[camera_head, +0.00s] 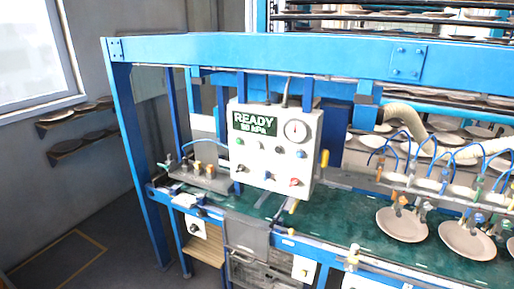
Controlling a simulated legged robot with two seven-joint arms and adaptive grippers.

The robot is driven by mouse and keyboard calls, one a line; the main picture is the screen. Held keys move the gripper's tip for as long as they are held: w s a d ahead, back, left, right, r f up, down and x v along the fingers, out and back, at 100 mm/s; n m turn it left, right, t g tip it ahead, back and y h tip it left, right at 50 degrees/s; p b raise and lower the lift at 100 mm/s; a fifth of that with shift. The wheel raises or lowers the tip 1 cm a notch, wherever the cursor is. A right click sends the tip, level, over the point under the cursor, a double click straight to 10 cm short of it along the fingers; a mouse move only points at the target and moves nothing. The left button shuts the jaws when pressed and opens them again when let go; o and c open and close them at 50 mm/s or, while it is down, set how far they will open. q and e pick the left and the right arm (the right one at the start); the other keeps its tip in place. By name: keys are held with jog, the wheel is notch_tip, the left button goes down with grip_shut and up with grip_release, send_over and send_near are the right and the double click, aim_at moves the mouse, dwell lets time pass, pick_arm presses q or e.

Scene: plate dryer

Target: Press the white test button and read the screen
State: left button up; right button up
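A white control box (268,158) hangs on the blue frame at the centre of the head view. Its dark green screen (255,124) shows "READY" in white, with a smaller line below that ends in "kPa"; its digits are hard to read. A round gauge (296,131) sits right of the screen. Below are small buttons, including a green one (240,143), and a lower row of knobs with a red one (295,182). A white button cannot be told apart clearly from the white panel. Neither gripper is in view.
The blue frame's top beam (260,52) runs across above the box. A green belt (350,222) lies below. A yellow handle (323,160) stands at the box's right side. Floor is clear at the lower left.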

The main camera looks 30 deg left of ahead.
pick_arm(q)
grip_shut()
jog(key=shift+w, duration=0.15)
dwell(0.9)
